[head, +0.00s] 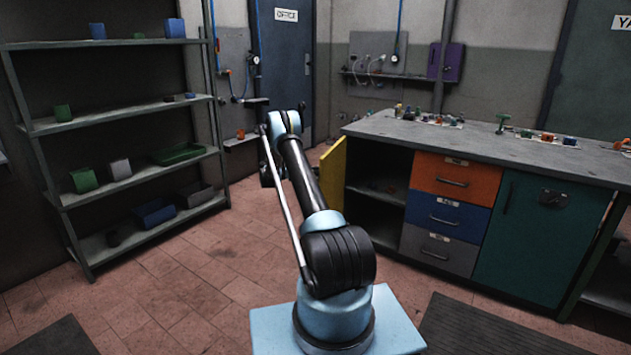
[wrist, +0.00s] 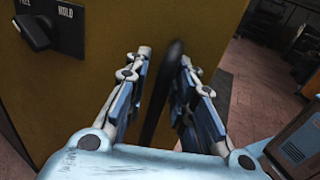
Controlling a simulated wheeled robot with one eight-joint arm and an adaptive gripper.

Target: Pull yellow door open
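The yellow door (head: 332,182) stands swung out from the left end of the workbench cabinet in the head view, and the compartment behind it shows. In the wrist view the yellow door (wrist: 95,90) fills the left and middle. Its dark bar handle (wrist: 160,95) runs between the two fingers of my gripper (wrist: 167,62). The fingers look apart, with a strip of yellow between the left finger and the handle; the right finger is close to the handle, and contact is unclear. A black knob (wrist: 35,32) sits on a FREE/HOLD plate on the door.
The bench has orange (head: 455,178), blue (head: 447,215) and grey drawers, and a green door (head: 535,240) at right. Small items lie on the bench top (head: 480,138). A shelf rack (head: 118,110) stands at left.

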